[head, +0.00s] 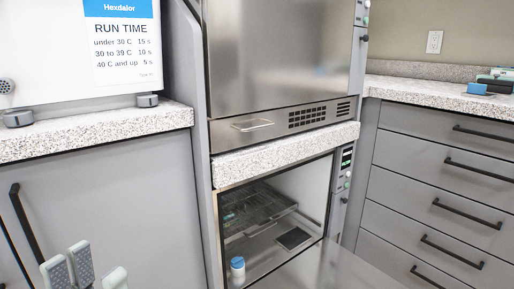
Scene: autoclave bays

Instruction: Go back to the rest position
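My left gripper (70,268) shows at the bottom left, with its grey finger pads pointing up and close together. The frame's bottom edge cuts it off, so I cannot tell whether it is open or shut. I see nothing between the pads. A pale rounded piece stands just right of them; I cannot tell what it belongs to. The gripper is in front of the left grey cabinet, apart from the lower bay. My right gripper is not in view.
The lower autoclave bay is open, its steel door (335,268) folded down and sticking out. Inside are a wire rack (262,207) and a small blue-capped white bottle (238,271) at the front left. The upper bay (285,55) is shut. Speckled counters (95,130) flank the bays.

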